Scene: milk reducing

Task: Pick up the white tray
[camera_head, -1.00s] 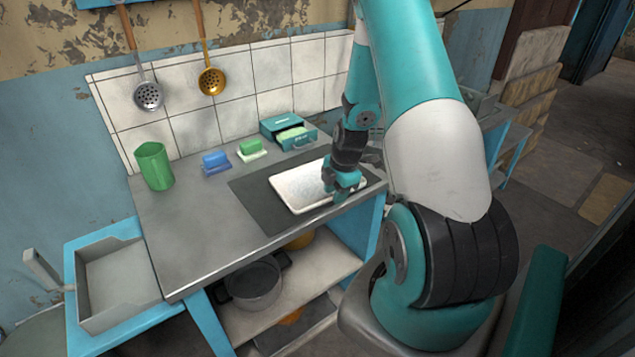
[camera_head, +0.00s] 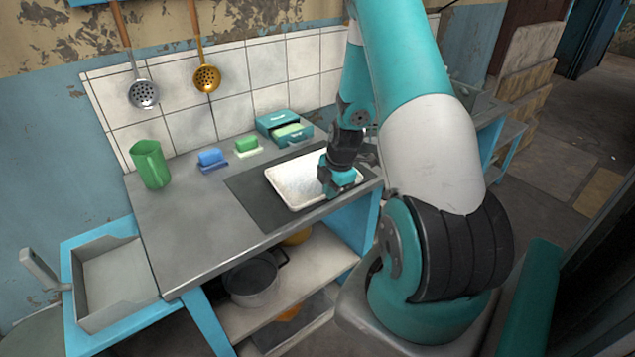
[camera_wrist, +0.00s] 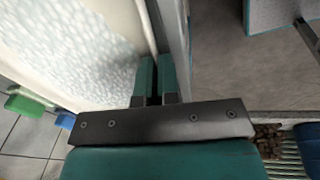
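The white tray (camera_head: 293,183) lies flat on a dark mat on the counter, at the middle of the head view. My gripper (camera_head: 340,184) is at the tray's right front edge, pointing down. In the wrist view the tray (camera_wrist: 85,50) fills the upper left, and its rim runs down to my fingers. The two teal fingers (camera_wrist: 158,80) of my gripper stand close together with only a narrow dark gap, and look shut on the rim. The exact contact is hidden between the fingers.
A green cup (camera_head: 151,166), a blue sponge (camera_head: 212,160), a green sponge (camera_head: 248,147) and a teal box (camera_head: 284,127) stand behind and left of the mat. The counter's left front (camera_head: 190,240) is clear. A pot (camera_head: 252,279) sits on the shelf below.

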